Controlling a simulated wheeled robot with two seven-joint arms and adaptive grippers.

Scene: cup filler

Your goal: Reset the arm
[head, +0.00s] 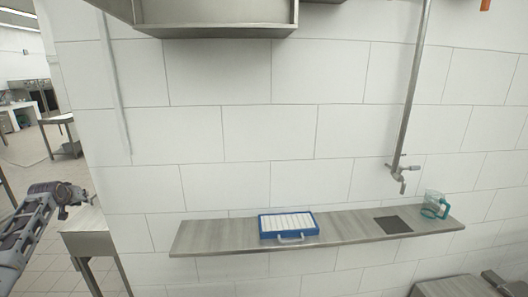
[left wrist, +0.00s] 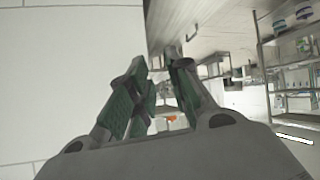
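My left arm comes in at the left edge of the head view. Its gripper (head: 72,195) is raised in front of the left end of the wall, clear of the shelf. In the left wrist view the two fingers of my left gripper (left wrist: 156,62) stand apart with nothing between them. A clear cup with a teal handle (head: 436,205) stands upright at the right end of the wall shelf (head: 345,226). No gripper touches it. My right gripper does not show.
A blue case (head: 289,225) with a white top lies on the shelf. A dark square plate (head: 393,224) lies left of the cup, below a pipe with a tap (head: 402,174). A cabinet (head: 215,17) hangs above. A small table (head: 88,235) stands near my left arm.

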